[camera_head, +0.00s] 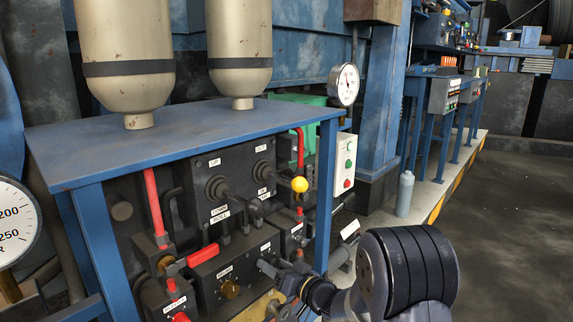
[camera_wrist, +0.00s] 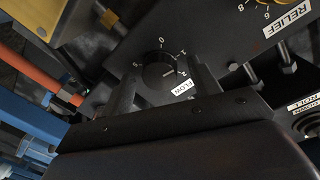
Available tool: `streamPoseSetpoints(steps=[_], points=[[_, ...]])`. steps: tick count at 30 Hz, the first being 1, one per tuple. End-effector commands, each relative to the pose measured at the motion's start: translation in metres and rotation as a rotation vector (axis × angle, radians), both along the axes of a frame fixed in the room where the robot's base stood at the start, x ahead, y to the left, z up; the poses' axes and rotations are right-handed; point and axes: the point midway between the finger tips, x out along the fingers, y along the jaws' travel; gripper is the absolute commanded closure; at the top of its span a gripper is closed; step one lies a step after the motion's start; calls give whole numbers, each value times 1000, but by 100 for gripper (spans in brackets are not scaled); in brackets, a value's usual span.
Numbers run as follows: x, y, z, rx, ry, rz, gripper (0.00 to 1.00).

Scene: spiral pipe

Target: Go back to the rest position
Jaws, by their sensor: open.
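My gripper (camera_wrist: 163,90) is open in the wrist view. Its two dark fingers stand on either side of a black knob (camera_wrist: 158,72) with a scale of 0, 1 and 2 and a FLOW label (camera_wrist: 186,88). I cannot tell whether the fingers touch the knob. In the head view my arm reaches in from the lower right, and my gripper (camera_head: 272,268) is at the front of the black valve block (camera_head: 232,270). The knob between the fingers is hidden there.
A blue frame with a blue top (camera_head: 180,135) surrounds the valves, and its right post (camera_head: 327,195) stands close to my arm. A red lever (camera_head: 203,255), a yellow ball knob (camera_head: 300,184) and a brass RELIEF knob (camera_head: 230,289) are nearby. Open floor (camera_head: 510,230) lies to the right.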

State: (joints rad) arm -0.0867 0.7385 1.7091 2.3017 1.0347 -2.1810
Motion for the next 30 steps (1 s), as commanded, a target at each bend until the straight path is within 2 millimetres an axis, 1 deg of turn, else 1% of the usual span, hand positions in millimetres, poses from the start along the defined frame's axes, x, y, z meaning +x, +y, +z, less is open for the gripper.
streamPoseSetpoints(steps=[30], points=[[1, -1, 1, 524, 581, 1, 42]])
